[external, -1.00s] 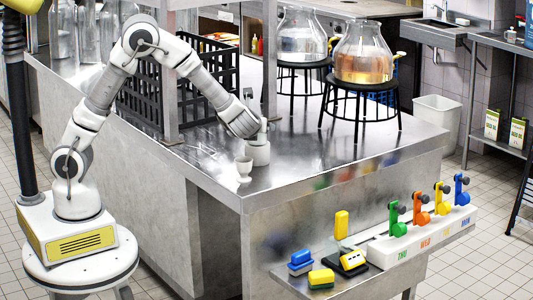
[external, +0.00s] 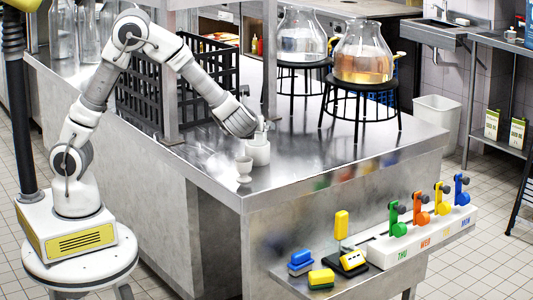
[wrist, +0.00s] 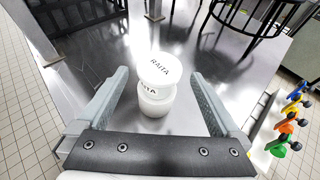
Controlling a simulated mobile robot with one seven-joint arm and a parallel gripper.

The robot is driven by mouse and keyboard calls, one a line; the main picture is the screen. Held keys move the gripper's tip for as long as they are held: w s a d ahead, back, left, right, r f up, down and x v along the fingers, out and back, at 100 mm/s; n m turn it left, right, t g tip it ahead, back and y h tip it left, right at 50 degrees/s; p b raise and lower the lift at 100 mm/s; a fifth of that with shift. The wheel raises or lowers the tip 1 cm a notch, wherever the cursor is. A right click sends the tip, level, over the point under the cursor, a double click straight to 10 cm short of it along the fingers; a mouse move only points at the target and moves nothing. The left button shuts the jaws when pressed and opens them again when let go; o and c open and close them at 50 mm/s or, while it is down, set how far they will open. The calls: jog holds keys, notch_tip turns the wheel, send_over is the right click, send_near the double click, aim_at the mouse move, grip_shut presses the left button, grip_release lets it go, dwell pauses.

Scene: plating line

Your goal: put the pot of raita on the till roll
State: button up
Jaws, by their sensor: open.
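The white pot of raita (wrist: 160,67), with RAITA on its lid and side, sits upright on top of the white till roll (wrist: 154,108) in the wrist view.
Glass jars on black stands (external: 360,88) are behind to the right. A black crate (external: 190,85) is behind my arm. The counter right of the stack is clear.

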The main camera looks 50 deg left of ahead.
jog(key=v, duration=0.7)
jog(key=shift+p, duration=0.35)
jog(key=shift+s, duration=0.1)
